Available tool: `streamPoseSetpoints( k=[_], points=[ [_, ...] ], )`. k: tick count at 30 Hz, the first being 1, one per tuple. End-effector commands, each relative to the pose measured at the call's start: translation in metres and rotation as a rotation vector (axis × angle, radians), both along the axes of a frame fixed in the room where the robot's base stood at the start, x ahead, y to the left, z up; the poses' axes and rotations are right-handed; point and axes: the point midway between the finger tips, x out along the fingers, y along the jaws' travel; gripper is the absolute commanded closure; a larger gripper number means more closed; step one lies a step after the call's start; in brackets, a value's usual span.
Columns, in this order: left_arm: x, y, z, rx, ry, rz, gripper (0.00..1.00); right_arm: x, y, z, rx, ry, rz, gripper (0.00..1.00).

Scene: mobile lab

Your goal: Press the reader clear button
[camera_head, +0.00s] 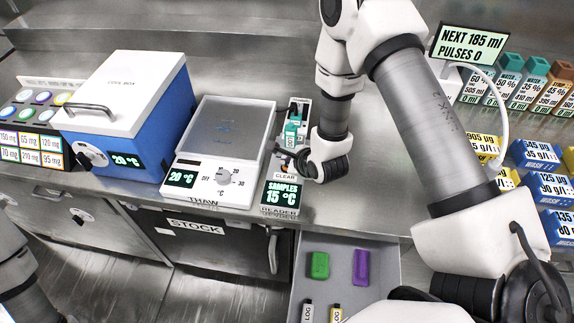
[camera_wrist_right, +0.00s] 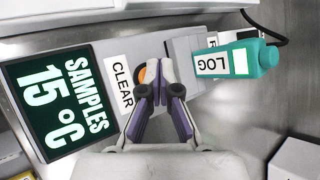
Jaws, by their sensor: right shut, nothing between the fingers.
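The reader (camera_head: 279,198) stands at the bench's front edge, its screen showing SAMPLES 15 °C. In the right wrist view its screen (camera_wrist_right: 62,110) is at the left, beside the white CLEAR label (camera_wrist_right: 120,84). An orange clear button (camera_wrist_right: 142,75) shows beside that label, partly hidden by my fingertips. A teal logger (camera_wrist_right: 236,60) marked LOG lies at the reader's other end; it also shows in the head view (camera_head: 292,132). My right gripper (camera_wrist_right: 160,68) is shut and empty, its tips over or beside the button; I cannot tell if they touch it. My left gripper is out of view.
The thaw plate (camera_head: 232,118) and blue cool box (camera_head: 135,100) stand left of the reader. An open drawer (camera_head: 390,262) below holds green and purple blocks and loggers. Racks of labelled boxes (camera_head: 545,190) stand at the right. Bare bench lies behind my right arm.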

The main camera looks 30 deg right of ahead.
Motion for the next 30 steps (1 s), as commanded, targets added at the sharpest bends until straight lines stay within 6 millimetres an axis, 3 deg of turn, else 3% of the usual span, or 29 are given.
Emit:
streamPoseSetpoints(
  k=[20,30],
  points=[
    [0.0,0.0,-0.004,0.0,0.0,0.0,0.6,0.0,0.0,-0.005,0.0,0.001,0.0,1.0],
    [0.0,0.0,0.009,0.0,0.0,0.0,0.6,0.0,0.0,0.013,0.0,0.001,0.0,1.0]
  ],
)
